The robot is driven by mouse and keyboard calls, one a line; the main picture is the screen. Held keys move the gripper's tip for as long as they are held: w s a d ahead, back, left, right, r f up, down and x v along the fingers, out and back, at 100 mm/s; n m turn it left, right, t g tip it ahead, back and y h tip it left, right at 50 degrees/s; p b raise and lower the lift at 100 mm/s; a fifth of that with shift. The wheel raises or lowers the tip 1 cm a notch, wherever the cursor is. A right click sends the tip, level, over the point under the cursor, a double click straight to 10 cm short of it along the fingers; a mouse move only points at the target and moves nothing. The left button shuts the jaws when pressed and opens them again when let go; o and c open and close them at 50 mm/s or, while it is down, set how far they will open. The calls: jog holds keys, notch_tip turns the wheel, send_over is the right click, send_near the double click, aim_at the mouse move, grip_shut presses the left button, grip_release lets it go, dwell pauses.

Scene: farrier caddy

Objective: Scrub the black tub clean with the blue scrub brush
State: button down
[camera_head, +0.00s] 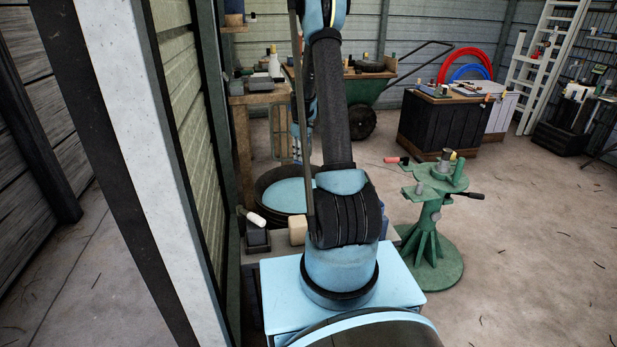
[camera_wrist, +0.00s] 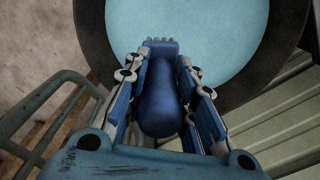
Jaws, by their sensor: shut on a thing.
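The black tub (camera_head: 264,186) stands on the floor behind my arm, with light blue water or a light blue inside showing. In the wrist view its dark rim (camera_wrist: 283,52) curves around the light blue surface. My gripper (camera_wrist: 161,58) is shut on the blue scrub brush (camera_wrist: 160,100). I cannot tell whether the brush touches the tub. In the head view my arm hides part of the tub, and the brush cannot be made out.
A green metal stand (camera_head: 433,225) with tools is right of my arm. A wooden bench (camera_head: 258,98) is behind the tub, and a post (camera_head: 135,130) and wall are close on the left. A green wheelbarrow (camera_head: 368,88) and black cabinet (camera_head: 432,125) stand farther back.

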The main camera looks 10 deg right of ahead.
jog(key=s+d+f+n, duration=0.2)
jog(key=s+f+n, duration=0.1)
jog(key=f+n, duration=0.5)
jog(key=shift+s+f, duration=0.2)
jog(key=shift+f, duration=0.6)
jog(key=shift+f, duration=2.3)
jog(key=shift+f, duration=0.6)
jog(key=shift+a+r, duration=0.1)
jog(key=shift+a, duration=2)
jog(key=shift+a, duration=0.15)
jog(key=shift+a, duration=1.9)
